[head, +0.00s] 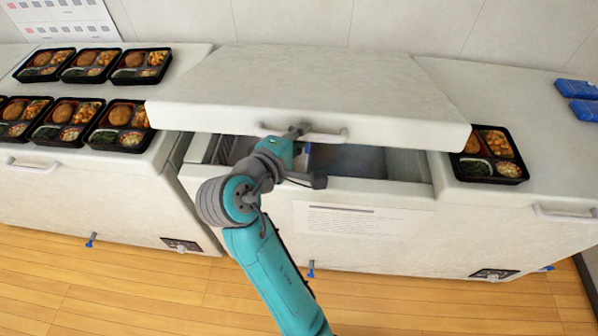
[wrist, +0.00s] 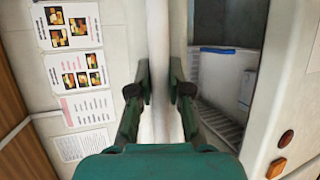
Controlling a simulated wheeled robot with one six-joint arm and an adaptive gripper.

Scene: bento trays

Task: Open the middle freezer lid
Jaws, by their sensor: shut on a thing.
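The middle freezer lid (head: 310,85) is white and stands partly raised, tilted up at its front edge. A dark gap shows the inside of the middle freezer (head: 350,162) below it. The white lid handle (head: 328,136) runs along the lid's front edge. My gripper (head: 298,130) is shut on this handle near its middle. In the wrist view, the two fingers of my gripper (wrist: 161,92) close around a white bar, with the freezer's inside (wrist: 225,75) to the right. The exact finger contact is partly hidden by my arm in the head view.
Several bento trays (head: 89,64) lie on the left freezer's lid. One bento tray (head: 490,154) sits on the right freezer, close to the raised lid's right corner. Blue packs (head: 578,89) lie farther right. Wooden floor (head: 150,290) is clear in front.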

